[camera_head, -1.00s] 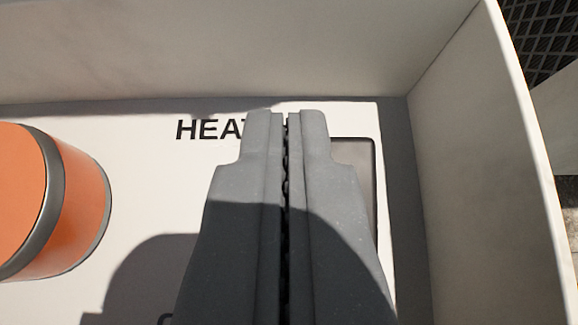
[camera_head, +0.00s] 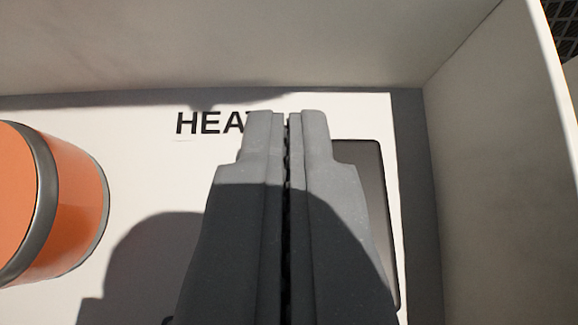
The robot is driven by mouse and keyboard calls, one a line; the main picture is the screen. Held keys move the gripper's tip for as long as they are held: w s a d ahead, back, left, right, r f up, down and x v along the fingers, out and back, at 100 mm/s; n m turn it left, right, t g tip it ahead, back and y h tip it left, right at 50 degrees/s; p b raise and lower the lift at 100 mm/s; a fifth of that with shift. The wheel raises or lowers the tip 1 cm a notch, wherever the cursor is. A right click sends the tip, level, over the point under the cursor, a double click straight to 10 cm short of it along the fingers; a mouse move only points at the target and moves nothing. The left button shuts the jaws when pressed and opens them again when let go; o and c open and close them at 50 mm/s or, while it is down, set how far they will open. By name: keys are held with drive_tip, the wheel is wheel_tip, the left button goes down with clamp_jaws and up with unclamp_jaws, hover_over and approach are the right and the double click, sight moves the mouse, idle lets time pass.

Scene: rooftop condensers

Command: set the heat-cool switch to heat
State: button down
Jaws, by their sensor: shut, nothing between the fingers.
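My gripper (camera_head: 287,120) is shut and empty, in the middle of the view in front of a white panel (camera_head: 150,150). The word HEAT (camera_head: 208,123) is printed on the panel, its last letter partly hidden by the left fingertip. A grey switch plate (camera_head: 374,190) with a dark rim shows at the right of my fingers. My fingers hide most of it, including any lever and its setting. I cannot tell whether the fingertips touch the switch.
A large orange knob (camera_head: 75,205) with a grey metal band stands out at the left. Pale box walls border the panel, one at the top (camera_head: 230,45) and one at the right (camera_head: 500,180). My gripper's shadow falls on the panel's lower part.

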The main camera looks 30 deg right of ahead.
drive_tip(key=shift+s+a, duration=0.45)
drive_tip(key=shift+s, duration=0.25)
drive_tip(key=r+p, duration=0.1)
drive_tip(key=p, duration=0.1)
drive_tip(key=r+p, duration=0.3)
drive_tip(key=p, duration=0.1)
drive_tip(key=shift+w+d+r, duration=0.2)
drive_tip(key=shift+w+r, duration=0.05)
drive_tip(key=shift+w, duration=0.05)
drive_tip(key=s+a+r+p, duration=0.2)
drive_tip(key=s+a+r, duration=0.1)
drive_tip(key=r, duration=0.4)
drive_tip(key=shift+s+r, duration=0.3)
drive_tip(key=shift+s, duration=0.5)
drive_tip(key=shift+a, duration=0.1)
